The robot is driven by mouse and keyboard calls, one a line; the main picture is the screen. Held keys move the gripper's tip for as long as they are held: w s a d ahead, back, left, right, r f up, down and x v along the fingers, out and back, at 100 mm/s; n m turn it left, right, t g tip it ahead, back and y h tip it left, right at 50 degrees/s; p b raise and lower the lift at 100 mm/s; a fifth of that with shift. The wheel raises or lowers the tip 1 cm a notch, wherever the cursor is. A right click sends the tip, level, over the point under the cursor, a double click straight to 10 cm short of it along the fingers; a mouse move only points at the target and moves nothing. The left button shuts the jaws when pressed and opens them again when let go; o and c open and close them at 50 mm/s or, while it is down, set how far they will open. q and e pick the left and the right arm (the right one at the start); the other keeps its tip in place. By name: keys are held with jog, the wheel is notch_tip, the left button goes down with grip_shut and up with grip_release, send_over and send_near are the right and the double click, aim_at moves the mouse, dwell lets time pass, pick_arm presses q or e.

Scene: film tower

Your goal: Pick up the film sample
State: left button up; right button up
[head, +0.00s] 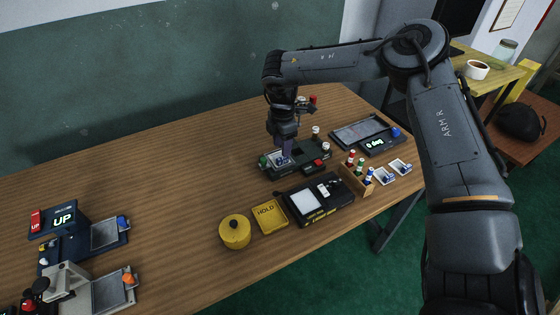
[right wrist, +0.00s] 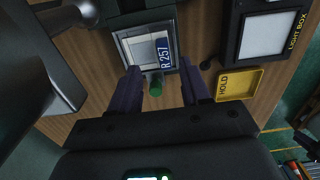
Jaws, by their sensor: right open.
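A pale film sample with a blue "R 257" label (right wrist: 165,55) lies in the square tray of a dark device (right wrist: 125,62). A green knob (right wrist: 155,89) sits at the tray's near edge. My right gripper (right wrist: 160,72) is open and empty, its two dark fingers on either side of the tray's near part in the right wrist view. In the head view my right gripper (head: 285,150) points down over the same device (head: 306,166) and hides most of the sample. I cannot tell whether the fingers touch the tray. My left gripper is not in view.
A light box (head: 325,200), a yellow HOLD tray (head: 269,215) and a yellow canister (head: 235,232) stand in front of the device. The table's middle left is clear.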

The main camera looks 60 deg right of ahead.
aim_at(279, 156)
jog(key=f, duration=0.2)
jog(key=s+f+b, duration=0.1)
jog(key=f, duration=0.1)
jog(key=shift+d+f, duration=0.1)
jog(key=shift+d, duration=0.05)
jog(key=shift+f+b, duration=0.35)
jog(key=shift+f, duration=0.1)
jog(key=shift+w, duration=0.1)
grip_shut()
